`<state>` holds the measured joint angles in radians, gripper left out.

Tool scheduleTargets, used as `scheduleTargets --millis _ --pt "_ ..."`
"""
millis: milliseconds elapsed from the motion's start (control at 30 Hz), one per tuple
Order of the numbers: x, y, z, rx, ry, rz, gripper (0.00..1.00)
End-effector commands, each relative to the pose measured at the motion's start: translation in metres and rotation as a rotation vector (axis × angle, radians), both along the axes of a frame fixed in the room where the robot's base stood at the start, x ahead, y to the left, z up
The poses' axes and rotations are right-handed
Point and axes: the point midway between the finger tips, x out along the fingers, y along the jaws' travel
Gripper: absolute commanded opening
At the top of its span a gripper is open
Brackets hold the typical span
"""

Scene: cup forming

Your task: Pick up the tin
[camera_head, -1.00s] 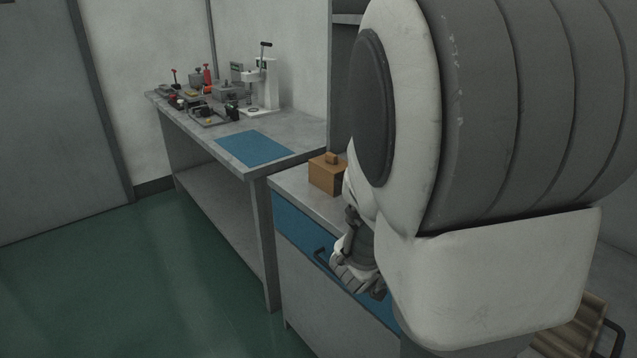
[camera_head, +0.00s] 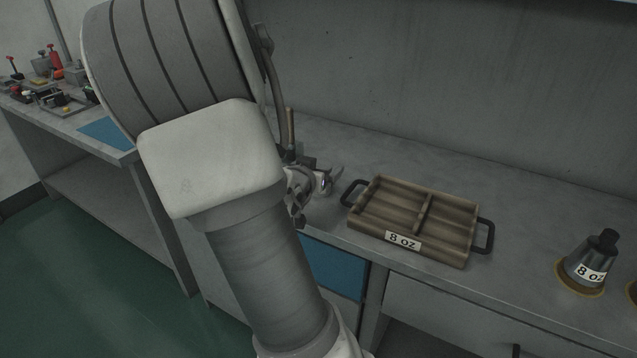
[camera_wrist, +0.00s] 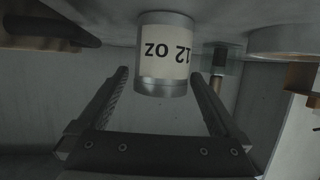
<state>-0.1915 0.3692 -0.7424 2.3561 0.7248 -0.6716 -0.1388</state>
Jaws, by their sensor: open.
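The tin (camera_wrist: 163,78) is a grey metal cylinder with a pale "12 oz" label that reads upside down in the wrist view. It lies ahead of my gripper (camera_wrist: 160,74), between the lines of its two fingers. The fingers are apart, with nothing gripped; whether the tin is within their reach is hard to tell. In the head view my gripper (camera_head: 308,186) is over the bench, left of the wooden tray and partly behind my arm. The tin cannot be made out clearly there.
An empty two-compartment wooden tray (camera_head: 392,208) marked "8 oz" stands on the bench (camera_head: 480,190). A dark metal cone-shaped piece (camera_head: 588,262) marked "8 oz" is at right. A greenish clear piece (camera_wrist: 224,56) and a round pale object (camera_wrist: 282,41) are beside the tin.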

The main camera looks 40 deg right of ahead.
Motion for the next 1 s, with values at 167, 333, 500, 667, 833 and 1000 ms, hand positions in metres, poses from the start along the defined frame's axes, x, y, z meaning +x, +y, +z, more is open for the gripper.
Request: scheduleTargets --millis 167,333,500,667,833,1000 --pt "0.011 -0.021 -0.013 -0.002 -0.001 -0.003 1.00" --pt "0.015 -0.027 -0.013 0.000 -0.001 -0.001 1.00" --pt "0.014 -0.027 -0.012 0.000 -0.001 0.000 1.00" --pt "0.014 -0.027 -0.012 0.000 -0.001 0.000 0.71" --pt "0.014 -0.026 -0.012 0.000 -0.001 0.000 0.41" --pt "0.014 -0.026 -0.013 0.000 0.000 0.000 0.10"
